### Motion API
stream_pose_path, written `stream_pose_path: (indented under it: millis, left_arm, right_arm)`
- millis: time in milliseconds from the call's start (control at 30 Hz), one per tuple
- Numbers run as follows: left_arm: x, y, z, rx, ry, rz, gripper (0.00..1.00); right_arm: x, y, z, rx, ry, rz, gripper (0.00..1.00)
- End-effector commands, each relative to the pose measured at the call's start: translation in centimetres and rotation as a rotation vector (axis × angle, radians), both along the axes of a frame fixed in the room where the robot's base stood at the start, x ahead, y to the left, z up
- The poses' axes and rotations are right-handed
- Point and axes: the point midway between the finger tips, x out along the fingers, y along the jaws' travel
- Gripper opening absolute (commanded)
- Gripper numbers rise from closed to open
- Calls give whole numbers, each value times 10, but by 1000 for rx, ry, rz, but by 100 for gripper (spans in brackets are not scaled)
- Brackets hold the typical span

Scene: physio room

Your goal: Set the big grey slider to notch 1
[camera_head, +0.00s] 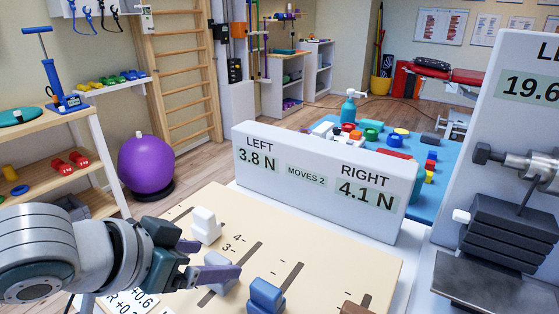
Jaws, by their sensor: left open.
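The grey slider (218,268) stands in a slot on the beige board (318,255), partway down the slot. Its scale shows a 4 and a 3 at the upper end; the lower marks are hidden by my gripper. My left gripper (219,258) comes in from the left and is open, with one purple finger on the far side of the grey slider and one on the near side. I cannot tell whether either finger touches it. My right gripper is not in view.
A white slider (205,224) stands just beyond my fingers. A blue slider (265,296) is to the right, and a brown one (353,308) is cut off at the bottom edge. A white display panel (320,180) reading LEFT 3.8 N, RIGHT 4.1 N, MOVES 2 stands behind the board.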

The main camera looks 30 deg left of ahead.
Motion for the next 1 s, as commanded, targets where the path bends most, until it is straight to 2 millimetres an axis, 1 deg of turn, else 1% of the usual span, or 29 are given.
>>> stream_pose_path:
  millis: [33, 100, 233, 367, 500, 1000]
  left_arm:
    - [-9, 1, 11, 0, 3, -1, 85]
    - [-19, 1, 21, 0, 2, -1, 85]
    - [-35, 3, 36, 2, 2, -1, 85]
    - [-44, 3, 45, 0, 1, 0, 85]
    - [-48, 4, 49, 0, 0, 0, 85]
    - [-48, 3, 49, 1, 1, 1, 85]
  right_arm:
    - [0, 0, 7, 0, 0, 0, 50]
    - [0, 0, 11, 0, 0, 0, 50]
    - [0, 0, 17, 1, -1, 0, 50]
    - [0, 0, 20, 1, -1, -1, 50]
    - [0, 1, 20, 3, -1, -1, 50]
    - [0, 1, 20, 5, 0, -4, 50]
